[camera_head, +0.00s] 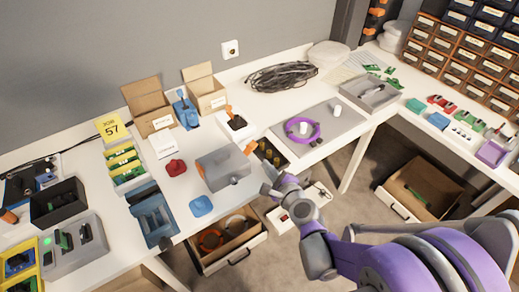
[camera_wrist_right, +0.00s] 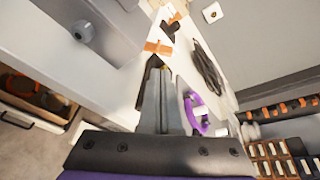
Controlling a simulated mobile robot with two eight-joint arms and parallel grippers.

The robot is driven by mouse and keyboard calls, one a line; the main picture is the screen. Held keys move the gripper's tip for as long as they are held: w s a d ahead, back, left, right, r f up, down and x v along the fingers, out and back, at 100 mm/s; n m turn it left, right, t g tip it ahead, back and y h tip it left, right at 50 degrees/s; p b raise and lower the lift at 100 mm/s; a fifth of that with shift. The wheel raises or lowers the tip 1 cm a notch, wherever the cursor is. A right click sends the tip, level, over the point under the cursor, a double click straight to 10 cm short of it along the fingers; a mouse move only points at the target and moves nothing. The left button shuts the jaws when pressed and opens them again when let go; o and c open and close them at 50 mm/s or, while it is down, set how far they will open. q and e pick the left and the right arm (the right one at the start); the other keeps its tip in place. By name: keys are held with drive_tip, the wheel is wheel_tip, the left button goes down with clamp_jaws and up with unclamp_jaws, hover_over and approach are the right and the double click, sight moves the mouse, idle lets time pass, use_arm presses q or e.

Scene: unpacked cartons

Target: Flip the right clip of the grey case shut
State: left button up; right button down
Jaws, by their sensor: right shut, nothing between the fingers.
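The grey case (camera_head: 222,170) stands on the white table near its front edge, with its lid appearing closed. An orange clip (camera_head: 249,149) shows at its right end, and another orange part (camera_head: 201,170) at its left; the clips' exact positions are too small to tell. My right gripper (camera_head: 267,188) is shut and empty, just right of the case's front corner and apart from it. In the right wrist view its fingers (camera_wrist_right: 158,98) are together, with a grey body, probably the case (camera_wrist_right: 105,30), at upper left. My left gripper is not in view.
A purple ring (camera_head: 302,129) lies on a grey mat to the right. A red object (camera_head: 175,167) and a blue object (camera_head: 201,205) lie left of the case. Open cartons (camera_head: 148,105) stand behind. An open drawer (camera_head: 228,240) juts out below the table.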

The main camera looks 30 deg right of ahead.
sight(260, 156)
drive_tip(key=shift+w+d+f+m, duration=0.1)
drive_tip(key=shift+d+f+m, duration=0.2)
drive_tip(key=shift+d+m, duration=0.6)
drive_tip(key=shift+a, duration=0.1)
drive_tip(key=b+x, duration=0.1)
drive_tip(key=x, duration=0.9)
drive_tip(key=shift+r, duration=0.15)
